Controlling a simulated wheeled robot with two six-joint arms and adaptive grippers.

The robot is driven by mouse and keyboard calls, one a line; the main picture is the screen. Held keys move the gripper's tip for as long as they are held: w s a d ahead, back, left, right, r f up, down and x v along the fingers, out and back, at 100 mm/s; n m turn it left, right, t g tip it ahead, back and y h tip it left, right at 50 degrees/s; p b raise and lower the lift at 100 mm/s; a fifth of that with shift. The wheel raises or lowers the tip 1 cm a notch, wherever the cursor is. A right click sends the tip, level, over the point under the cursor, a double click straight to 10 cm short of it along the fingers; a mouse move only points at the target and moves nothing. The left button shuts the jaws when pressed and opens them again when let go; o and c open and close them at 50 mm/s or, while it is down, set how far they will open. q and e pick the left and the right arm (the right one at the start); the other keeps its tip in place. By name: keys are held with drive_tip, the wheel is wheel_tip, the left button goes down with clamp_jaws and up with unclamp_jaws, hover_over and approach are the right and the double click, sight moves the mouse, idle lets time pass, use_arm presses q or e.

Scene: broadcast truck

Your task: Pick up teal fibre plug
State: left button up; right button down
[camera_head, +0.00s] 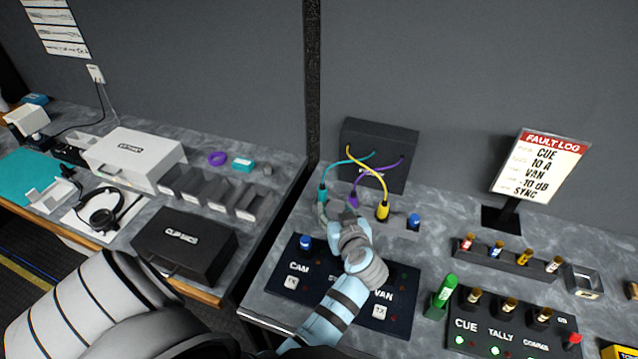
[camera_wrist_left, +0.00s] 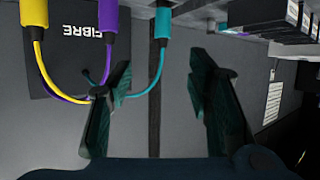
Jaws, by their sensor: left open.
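The teal fibre plug (camera_head: 322,195) stands upright at the left of a row of three cabled plugs in the head view. Its teal cable arches back to the FIBRE box (camera_head: 378,140). My left gripper (camera_head: 335,211) is open just in front of the plugs, near the teal one. In the left wrist view the teal plug (camera_wrist_left: 162,22) shows at the top, lined up with the gap between the spread fingers of the left gripper (camera_wrist_left: 161,60). Nothing is held. The left arm hides part of the panel below. My right gripper is not in view.
The purple plug (camera_head: 353,199) and yellow plug (camera_head: 383,211) stand close to the right, their cables crossing the teal cable. A blue-topped connector (camera_head: 414,221) is farther right. The CAM/VAN panel (camera_head: 400,318) lies below the arm. A black CLIP MICS case (camera_head: 186,245) sits left.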

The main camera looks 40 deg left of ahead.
sight(323, 190)
use_arm(q)
drive_tip(key=shift+y, duration=0.3)
drive_tip(key=b+x, duration=0.2)
drive_tip(key=x, duration=0.2)
drive_tip(key=b+x, duration=0.3)
drive_tip(key=x, duration=0.2)
drive_tip(key=f+b+x, duration=0.1)
drive_tip(key=b+x, duration=0.1)
drive_tip(key=x, duration=0.2)
drive_tip(key=shift+s, duration=0.15)
drive_tip(key=shift+w+a+f+b, duration=0.1)
drive_tip(key=shift+w+a+b, duration=0.15)
drive_tip(key=shift+a+b, duration=0.05)
drive_tip(key=shift+w+a, duration=0.1)
clamp_jaws()
